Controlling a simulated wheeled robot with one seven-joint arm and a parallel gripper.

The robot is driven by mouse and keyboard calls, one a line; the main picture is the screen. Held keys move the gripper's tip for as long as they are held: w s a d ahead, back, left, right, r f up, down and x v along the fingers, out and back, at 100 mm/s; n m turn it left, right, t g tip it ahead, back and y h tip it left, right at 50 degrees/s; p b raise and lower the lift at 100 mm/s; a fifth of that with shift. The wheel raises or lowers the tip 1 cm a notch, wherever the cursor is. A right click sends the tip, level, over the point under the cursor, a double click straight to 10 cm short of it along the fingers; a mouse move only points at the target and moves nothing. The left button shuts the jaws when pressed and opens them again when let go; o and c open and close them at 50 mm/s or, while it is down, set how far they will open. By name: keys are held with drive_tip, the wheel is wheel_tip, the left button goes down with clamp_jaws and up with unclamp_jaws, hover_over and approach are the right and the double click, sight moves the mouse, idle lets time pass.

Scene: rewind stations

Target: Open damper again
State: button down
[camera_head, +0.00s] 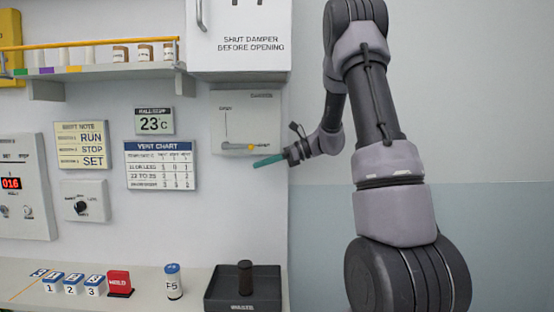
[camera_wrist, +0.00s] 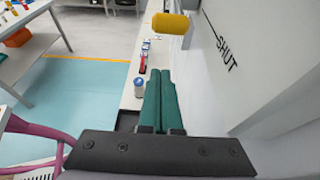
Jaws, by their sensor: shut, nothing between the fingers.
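The damper panel (camera_head: 236,125) is a pale plate on the wall under the white cabinet. Its lever (camera_head: 230,146) lies about level, with its yellow knob (camera_head: 251,147) at the right end. In the wrist view the yellow knob (camera_wrist: 170,23) is at the top, beside the word SHUT on the panel (camera_wrist: 235,60). My gripper (camera_head: 257,163) has teal fingers and is just below and right of the knob, seemingly apart from it. In the wrist view its fingers (camera_wrist: 160,75) are together and empty.
The cabinet (camera_head: 238,40) hangs above, labelled "SHUT DAMPER BEFORE OPENING". On the counter below are a dark waste tray (camera_head: 214,298) with a dark cylinder (camera_head: 245,273), a blue-capped jar (camera_head: 173,282), a red HOLD block (camera_head: 119,284) and numbered blocks. Wall right of the panel is bare.

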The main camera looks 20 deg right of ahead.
sight(253, 145)
drive_tip(key=shift+w+a+r, duration=0.1)
drive_tip(key=shift+a+r, duration=0.15)
drive_tip(key=shift+r, duration=0.7)
drive_tip(key=shift+w+a+r, duration=0.1)
drive_tip(key=shift+a+r, duration=0.1)
drive_tip(key=shift+r, duration=0.7)
drive_tip(key=shift+r, duration=0.15)
drive_tip(key=shift+r+h, duration=0.2)
drive_tip(key=shift+h, duration=0.2)
drive_tip(key=shift+r, duration=0.25)
drive_tip(key=shift+r+g+h, duration=0.5)
drive_tip(key=shift+r+h, duration=0.6)
drive_tip(key=shift+h, duration=0.1)
drive_tip(key=shift+w+a+r, duration=0.1)
drive_tip(key=shift+a+r, duration=0.1)
drive_tip(key=shift+r, duration=0.45)
drive_tip(key=shift+a+r, duration=0.15)
drive_tip(key=shift+r, duration=0.5)
